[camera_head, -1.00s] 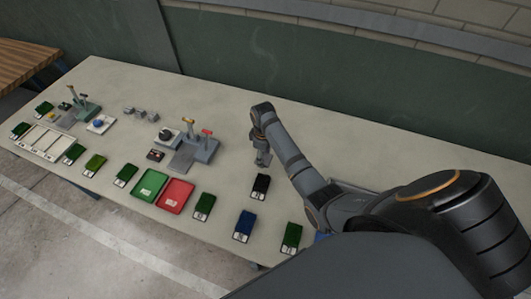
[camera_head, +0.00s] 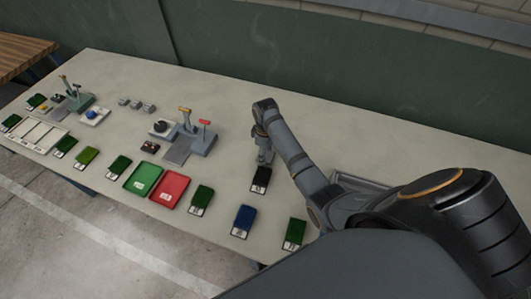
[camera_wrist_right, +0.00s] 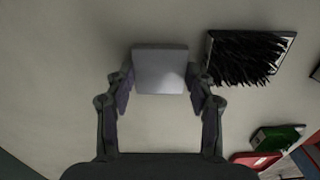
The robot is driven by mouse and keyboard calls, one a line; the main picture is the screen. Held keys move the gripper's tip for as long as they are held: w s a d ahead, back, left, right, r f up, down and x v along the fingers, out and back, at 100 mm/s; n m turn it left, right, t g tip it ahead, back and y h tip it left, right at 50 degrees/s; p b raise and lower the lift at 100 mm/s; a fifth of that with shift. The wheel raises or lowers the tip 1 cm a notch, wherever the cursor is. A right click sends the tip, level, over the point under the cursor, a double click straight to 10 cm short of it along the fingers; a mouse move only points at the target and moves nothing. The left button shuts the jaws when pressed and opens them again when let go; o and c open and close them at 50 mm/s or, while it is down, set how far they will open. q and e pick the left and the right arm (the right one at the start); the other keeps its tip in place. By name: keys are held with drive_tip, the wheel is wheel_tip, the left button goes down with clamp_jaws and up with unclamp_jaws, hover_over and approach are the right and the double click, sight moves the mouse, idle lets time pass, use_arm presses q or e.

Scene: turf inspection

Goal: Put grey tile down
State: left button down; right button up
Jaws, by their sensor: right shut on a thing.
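The grey tile (camera_wrist_right: 160,70) is a pale square block held between the two fingers of my right gripper (camera_wrist_right: 160,86) in the right wrist view. In the head view my right gripper (camera_head: 265,159) points down at the table, just behind a black turf sample (camera_head: 261,179). The tile is hard to make out there, and I cannot tell whether it touches the table. The black turf sample also shows right beside the tile in the wrist view (camera_wrist_right: 246,58). My left gripper is not in view.
Green (camera_head: 143,179) and red (camera_head: 169,188) trays lie near the table's front edge. A blue sample (camera_head: 243,221) and several green ones line that edge. A grey stand with handles (camera_head: 199,142) is left of my arm. The table (camera_head: 235,105) behind my gripper is bare.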

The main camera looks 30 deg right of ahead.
drive_tip(key=o, duration=1)
drive_tip(key=shift+f, duration=0.1)
drive_tip(key=shift+c, duration=0.2)
drive_tip(key=shift+o, duration=0.5)
drive_tip(key=shift+w, duration=0.1)
drive_tip(key=shift+r, duration=0.4)
wheel_tip(320, 180, up, 8)
drive_tip(key=shift+f+b, duration=0.2)
drive_tip(key=shift+b, duration=0.3)
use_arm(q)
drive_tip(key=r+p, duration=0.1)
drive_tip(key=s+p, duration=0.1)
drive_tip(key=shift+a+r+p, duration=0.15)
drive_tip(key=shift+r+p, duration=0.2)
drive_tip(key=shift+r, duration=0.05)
use_arm(e)
wheel_tip(320, 180, up, 4)
drive_tip(key=shift+r, duration=0.1)
